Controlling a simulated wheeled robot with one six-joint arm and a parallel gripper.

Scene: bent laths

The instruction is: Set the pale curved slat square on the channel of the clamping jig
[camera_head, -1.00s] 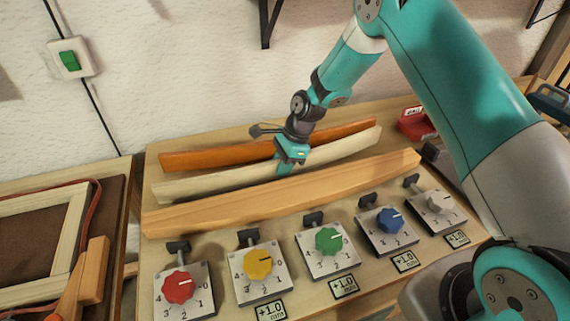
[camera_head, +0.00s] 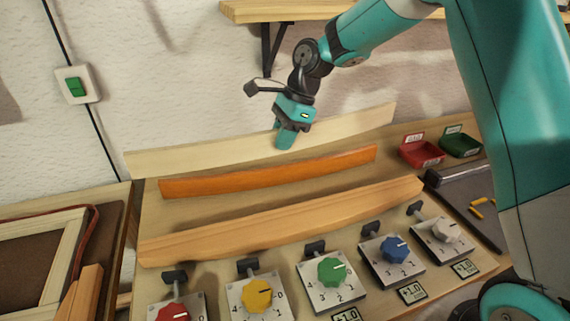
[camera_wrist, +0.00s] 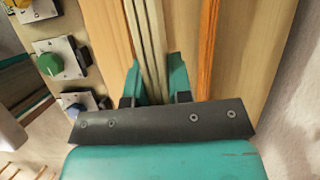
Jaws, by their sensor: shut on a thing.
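The pale curved slat (camera_head: 205,158) is held up in the air, above and behind the orange slat in the head view. My gripper (camera_head: 287,138) is shut on it near its middle. In the wrist view the pale slat (camera_wrist: 149,35) runs lengthwise between the fingers of my gripper (camera_wrist: 157,78). The clamping jig shows as a long light wooden bar (camera_head: 290,220) with a row of dial clamps in front of it. I cannot clearly make out its channel.
An orange curved slat (camera_head: 265,172) lies behind the bar. The dials are red, yellow (camera_head: 257,294), green (camera_head: 331,271), blue (camera_head: 394,249) and white. A red bin (camera_head: 422,154) and a green bin (camera_head: 461,144) stand at the back right. A shelf (camera_head: 285,10) hangs above.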

